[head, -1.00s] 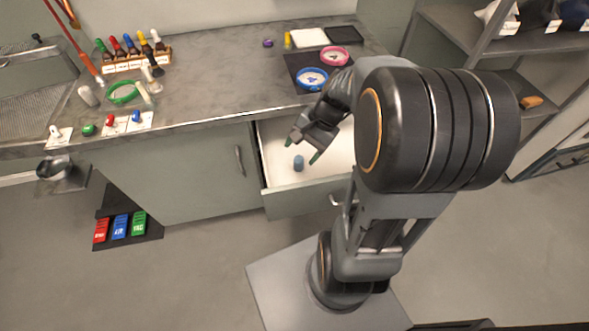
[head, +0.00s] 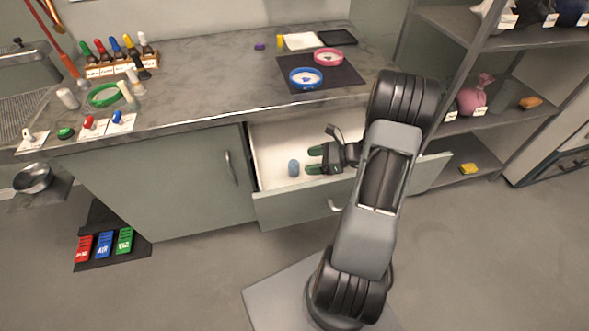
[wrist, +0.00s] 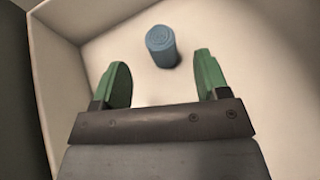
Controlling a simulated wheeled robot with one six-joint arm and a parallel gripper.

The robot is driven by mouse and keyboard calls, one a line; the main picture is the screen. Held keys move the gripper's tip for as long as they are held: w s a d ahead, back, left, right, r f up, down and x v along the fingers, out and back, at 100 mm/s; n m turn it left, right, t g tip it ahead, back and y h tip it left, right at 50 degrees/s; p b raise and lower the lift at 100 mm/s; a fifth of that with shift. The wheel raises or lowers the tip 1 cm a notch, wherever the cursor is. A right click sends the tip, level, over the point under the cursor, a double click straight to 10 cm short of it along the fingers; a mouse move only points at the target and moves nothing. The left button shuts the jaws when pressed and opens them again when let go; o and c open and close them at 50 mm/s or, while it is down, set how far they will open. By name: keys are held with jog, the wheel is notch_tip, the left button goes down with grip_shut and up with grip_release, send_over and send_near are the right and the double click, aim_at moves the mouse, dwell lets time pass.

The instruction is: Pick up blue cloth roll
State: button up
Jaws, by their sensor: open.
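The blue cloth roll (head: 293,168) stands in the open drawer (head: 300,209) in the head view. In the wrist view the roll (wrist: 162,46) is seen whole, a little beyond the fingertips and between their lines. My gripper (head: 314,160) is open and empty, with green fingers pointing left toward the roll, a short gap to its right. In the wrist view the gripper (wrist: 160,75) has its two green fingers wide apart, with bare drawer floor between them.
The drawer's pale walls (wrist: 60,45) enclose the roll. The grey worktop (head: 200,85) overhangs the drawer's back, with a blue-rimmed dish (head: 306,78) and a pink-rimmed dish (head: 328,57) on a dark mat. A shelf unit (head: 480,125) stands at right.

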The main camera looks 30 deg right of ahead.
aim_at(297, 163)
jog(key=shift+b+x, duration=0.35)
jog(key=shift+x, duration=2.9)
jog(key=c, duration=1)
